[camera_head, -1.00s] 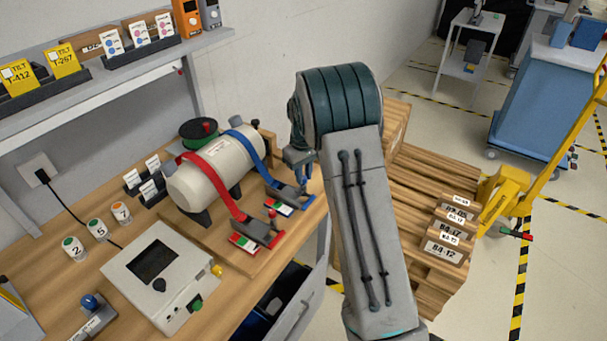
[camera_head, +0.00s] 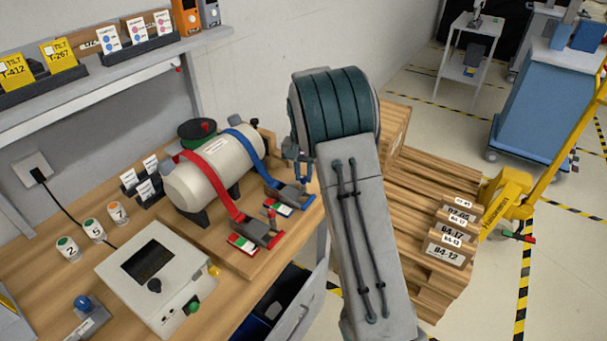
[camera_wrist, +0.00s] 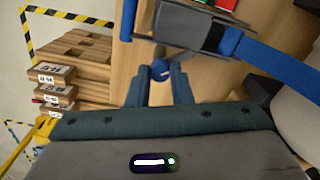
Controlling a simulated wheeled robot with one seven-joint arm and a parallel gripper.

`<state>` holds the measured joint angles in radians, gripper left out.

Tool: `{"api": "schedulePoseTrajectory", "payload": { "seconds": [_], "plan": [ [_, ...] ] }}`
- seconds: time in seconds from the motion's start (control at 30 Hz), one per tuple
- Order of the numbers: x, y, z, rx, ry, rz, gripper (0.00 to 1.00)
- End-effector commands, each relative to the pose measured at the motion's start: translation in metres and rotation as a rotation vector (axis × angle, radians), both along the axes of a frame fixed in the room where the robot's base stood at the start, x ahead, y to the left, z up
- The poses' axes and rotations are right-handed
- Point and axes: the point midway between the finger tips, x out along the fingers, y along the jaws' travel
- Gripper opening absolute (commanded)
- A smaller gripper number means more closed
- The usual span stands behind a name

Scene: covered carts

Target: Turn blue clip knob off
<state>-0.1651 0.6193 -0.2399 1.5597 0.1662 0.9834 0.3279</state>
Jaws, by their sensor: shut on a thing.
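The blue strap (camera_head: 249,147) runs over a cream cylinder (camera_head: 205,172) down to a grey clip (camera_head: 289,196) with a green, white and red label. In the wrist view the clip (camera_wrist: 190,24) is at the top, with the blue strap (camera_wrist: 272,67) leading right. The round blue knob (camera_wrist: 161,69) sits between the fingertips of my gripper (camera_wrist: 161,82), which is shut on it. In the head view my gripper (camera_head: 303,168) is just above the blue clip, partly hidden by my arm. The knob cannot be made out there.
A red strap (camera_head: 213,182) with its own clip (camera_head: 262,233) and red knob is beside the blue one. A control box (camera_head: 160,275) stands at the front of the wooden bench. Stacked wooden pallets (camera_head: 420,200) stand right of the bench, beyond my arm.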

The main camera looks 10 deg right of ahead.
Motion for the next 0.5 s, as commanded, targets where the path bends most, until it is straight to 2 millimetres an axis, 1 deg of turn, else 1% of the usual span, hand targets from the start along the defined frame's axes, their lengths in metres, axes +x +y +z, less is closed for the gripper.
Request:
{"api": "schedulePoseTrajectory", "payload": {
  "seconds": [0.2,0.5],
  "plan": [
    [0.0007,0.0002,0.0012,0.0,-0.002,-0.195,0.0],
    [0.0008,0.0006,0.0014,0.001,-0.003,-0.4,0.0]
  ]
}}
